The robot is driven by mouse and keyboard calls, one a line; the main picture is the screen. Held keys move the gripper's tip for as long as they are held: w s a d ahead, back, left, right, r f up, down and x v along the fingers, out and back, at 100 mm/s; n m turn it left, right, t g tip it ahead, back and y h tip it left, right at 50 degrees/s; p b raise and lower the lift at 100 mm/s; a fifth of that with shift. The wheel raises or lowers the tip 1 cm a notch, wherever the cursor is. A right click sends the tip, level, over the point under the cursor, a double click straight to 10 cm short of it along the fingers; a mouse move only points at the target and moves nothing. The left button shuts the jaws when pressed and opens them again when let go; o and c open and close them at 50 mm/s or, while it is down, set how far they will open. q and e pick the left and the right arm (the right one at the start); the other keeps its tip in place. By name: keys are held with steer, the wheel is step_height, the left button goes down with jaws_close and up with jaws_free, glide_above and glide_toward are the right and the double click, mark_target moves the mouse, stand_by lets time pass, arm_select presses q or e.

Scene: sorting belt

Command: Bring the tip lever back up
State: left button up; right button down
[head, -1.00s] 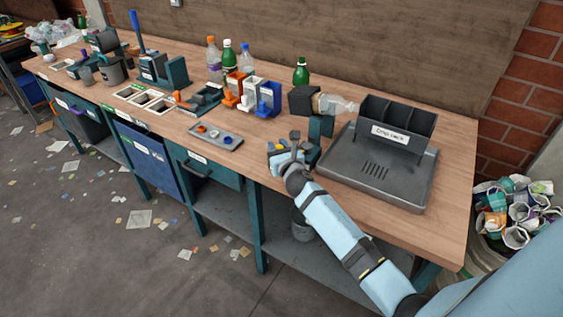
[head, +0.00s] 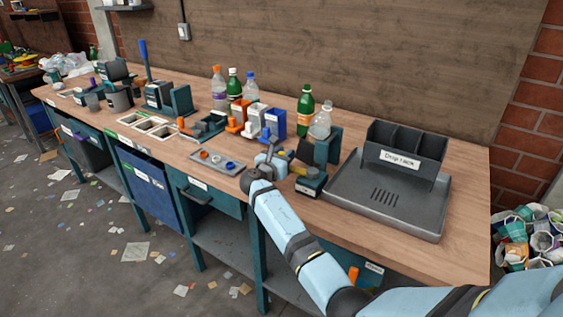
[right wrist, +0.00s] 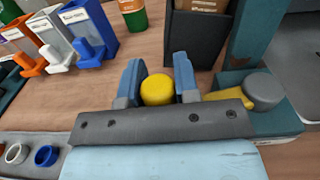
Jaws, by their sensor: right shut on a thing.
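The tip lever has a round yellow knob (right wrist: 157,91), seen in the right wrist view. A yellow arm (right wrist: 235,107) shows to its right near a grey pivot (right wrist: 265,90) on the teal tipping stand (head: 327,147). My right gripper (head: 268,158) is shut on the knob, one blue finger on each side of it (right wrist: 158,84). The stand's dark box (head: 303,151) is low beside the teal post; the wrist view also shows this box (right wrist: 194,45). A clear bottle (head: 320,123) looks upright behind it. My left gripper is out of view.
A grey drop rack (head: 400,162) stands on a tray right of the stand. A green bottle (head: 305,108) and several coloured holders (head: 275,122) are behind. A small tray with rings (head: 217,162) lies left of my gripper. The bench's front edge is close below.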

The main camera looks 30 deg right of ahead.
steer(key=shift+w+d+m+g+h, duration=0.2)
steer(key=shift+d+m+g+h, duration=0.25)
steer(key=shift+g, duration=0.35)
steer(key=shift+w+d+m+g+h, duration=0.2)
steer(key=shift+d+m+g, duration=0.25)
steer(key=shift+m+g, duration=0.3)
steer(key=shift+s, duration=0.1)
steer(key=c, duration=0.8)
jaws_free()
steer(key=shift+d, duration=0.1)
steer(key=shift+c, duration=0.2)
steer(key=v, duration=1.3)
steer(key=shift+a+p, duration=0.3)
steer(key=shift+a, duration=0.15)
steer(key=shift+f, duration=0.1)
